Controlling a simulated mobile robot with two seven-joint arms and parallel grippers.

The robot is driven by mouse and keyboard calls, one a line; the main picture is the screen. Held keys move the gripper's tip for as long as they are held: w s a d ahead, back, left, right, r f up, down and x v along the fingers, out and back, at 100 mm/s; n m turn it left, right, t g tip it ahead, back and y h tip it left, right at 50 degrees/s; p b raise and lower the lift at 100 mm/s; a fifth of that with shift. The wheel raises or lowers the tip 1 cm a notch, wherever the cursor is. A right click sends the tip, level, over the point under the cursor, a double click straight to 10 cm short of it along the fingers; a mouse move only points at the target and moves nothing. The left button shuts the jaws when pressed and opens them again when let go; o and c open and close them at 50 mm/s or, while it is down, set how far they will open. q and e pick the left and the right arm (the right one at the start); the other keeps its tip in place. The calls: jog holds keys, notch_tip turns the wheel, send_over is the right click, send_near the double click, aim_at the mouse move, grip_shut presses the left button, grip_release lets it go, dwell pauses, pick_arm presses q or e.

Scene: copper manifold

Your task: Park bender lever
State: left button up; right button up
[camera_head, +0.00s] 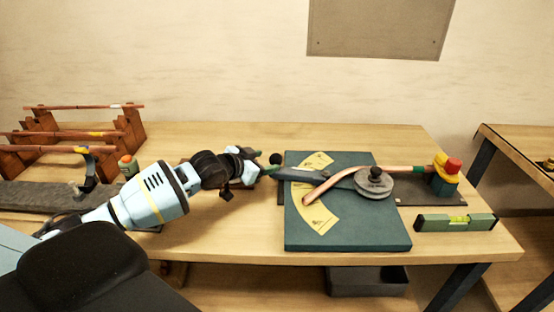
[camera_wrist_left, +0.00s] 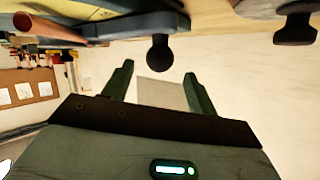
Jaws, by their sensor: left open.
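The bender has a dark green base plate (camera_head: 375,235) with a yellow angle scale (camera_head: 320,215) and a round grey former (camera_head: 374,188) at its pivot. Its grey lever (camera_head: 305,176) points left from the pivot and ends in a black ball knob (camera_head: 275,158). A bent copper pipe (camera_head: 405,169) lies in the bender. My left gripper (camera_head: 267,168) is at the knob end of the lever. In the left wrist view, its green fingers (camera_wrist_left: 158,72) are spread and empty, with the knob (camera_wrist_left: 160,54) just beyond the tips, between them in the picture. My right gripper does not show.
A red and yellow block (camera_head: 446,175) holds the pipe's right end. A green spirit level (camera_head: 455,222) lies at front right. The table's front right is partly clear.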

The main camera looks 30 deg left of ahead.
aim_at(272, 160)
pick_arm(q)
jog(key=shift+b+x, duration=0.35)
jog(key=shift+x, duration=2.7)
